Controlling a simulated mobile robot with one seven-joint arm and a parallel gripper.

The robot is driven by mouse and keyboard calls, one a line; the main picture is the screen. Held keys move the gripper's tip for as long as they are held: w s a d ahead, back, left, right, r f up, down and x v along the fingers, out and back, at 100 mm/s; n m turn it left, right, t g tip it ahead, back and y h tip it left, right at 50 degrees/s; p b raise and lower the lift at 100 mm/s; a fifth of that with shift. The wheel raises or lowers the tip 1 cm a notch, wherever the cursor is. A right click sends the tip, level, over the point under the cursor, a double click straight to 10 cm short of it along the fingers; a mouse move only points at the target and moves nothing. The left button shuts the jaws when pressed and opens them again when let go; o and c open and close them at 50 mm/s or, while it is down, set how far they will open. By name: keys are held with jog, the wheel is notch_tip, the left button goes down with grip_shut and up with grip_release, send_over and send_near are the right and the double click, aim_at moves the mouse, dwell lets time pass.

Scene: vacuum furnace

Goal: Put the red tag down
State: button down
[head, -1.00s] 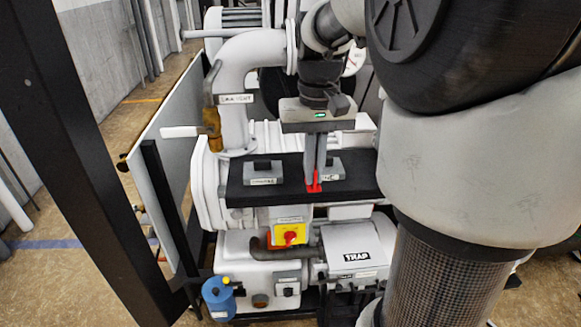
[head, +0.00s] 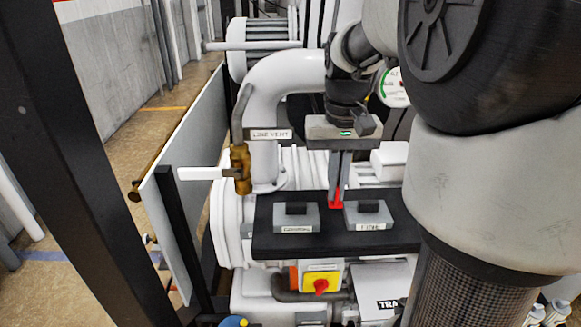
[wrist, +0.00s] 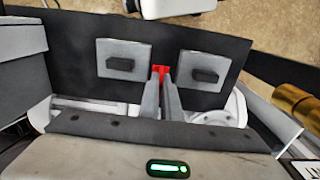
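The red tag (head: 335,201) is pinched between the fingertips of my gripper (head: 339,183), which points down over a black shelf (head: 345,240). In the wrist view a bit of the tag (wrist: 161,71) shows between my nearly parallel fingers. I cannot tell whether the tag touches the shelf.
A brass valve (head: 240,168) with a white lever (head: 203,174) and a white pipe (head: 265,110) stand left of the shelf. A red knob on a yellow plate (head: 321,282) is below. A round gauge (head: 393,88) is behind my arm.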

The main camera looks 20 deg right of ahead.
jog(key=shift+f, duration=1.85)
jog(key=shift+f, duration=0.1)
jog(key=shift+f, duration=0.15)
jog(key=c, duration=2.3)
grip_release()
